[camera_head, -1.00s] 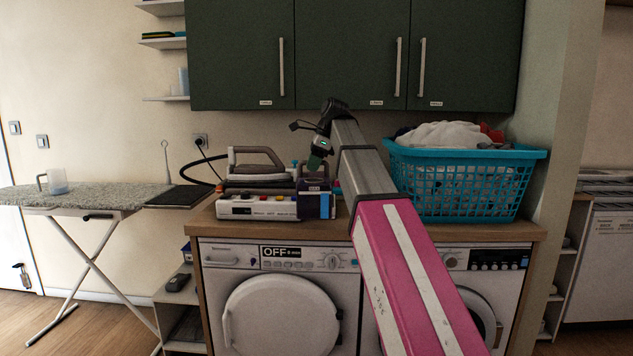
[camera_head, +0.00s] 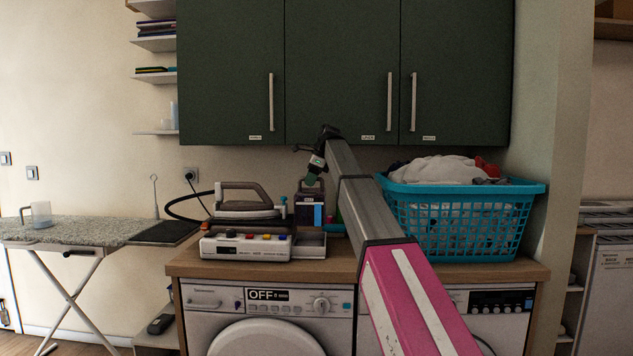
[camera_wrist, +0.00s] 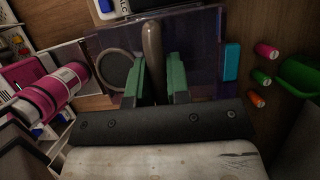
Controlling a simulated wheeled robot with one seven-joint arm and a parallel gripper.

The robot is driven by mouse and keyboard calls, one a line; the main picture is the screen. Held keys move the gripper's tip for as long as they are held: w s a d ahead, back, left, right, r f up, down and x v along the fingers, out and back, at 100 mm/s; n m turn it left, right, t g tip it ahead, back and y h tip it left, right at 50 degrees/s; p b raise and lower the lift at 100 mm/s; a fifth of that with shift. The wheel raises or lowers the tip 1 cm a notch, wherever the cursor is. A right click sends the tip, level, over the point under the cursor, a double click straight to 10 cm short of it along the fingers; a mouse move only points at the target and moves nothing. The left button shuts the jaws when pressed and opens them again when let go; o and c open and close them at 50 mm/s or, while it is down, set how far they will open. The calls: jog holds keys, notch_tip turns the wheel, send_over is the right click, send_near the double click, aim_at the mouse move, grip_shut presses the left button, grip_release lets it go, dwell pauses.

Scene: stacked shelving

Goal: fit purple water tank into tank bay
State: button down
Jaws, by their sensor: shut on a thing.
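The purple water tank (camera_head: 310,211) is dark, see-through and box-shaped, with a blue and white patch on its side. In the head view it is upright just behind and above the tank bay (camera_head: 311,243), the open slot at the right end of the ironing station (camera_head: 245,246). I cannot tell if it touches the counter. In the wrist view my gripper (camera_wrist: 155,82) has its green fingers shut on the brown handle of the tank (camera_wrist: 195,50), which has a cyan tab on one side. My gripper (camera_head: 312,179) is partly hidden by dark wrist parts in the head view.
An iron (camera_head: 245,201) sits on the station. A blue laundry basket (camera_head: 460,220) stands right of my arm. Small spools (camera_wrist: 263,77) and a green item (camera_wrist: 298,75) lie beside the tank in the wrist view. Green cupboards (camera_head: 340,75) hang above the counter (camera_head: 400,272).

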aim_at(321, 179)
jog(key=shift+w+a, duration=0.2)
jog(key=shift+w, duration=0.15)
dwell(0.3)
jog(key=shift+f, duration=4.95)
jog(key=c, duration=1.1)
grip_release()
jog(key=shift+o, duration=0.4)
jog(key=shift+s, duration=0.1)
jog(key=v, duration=1)
jog(key=shift+d+r, duration=0.2)
jog(key=shift+r, duration=0.15)
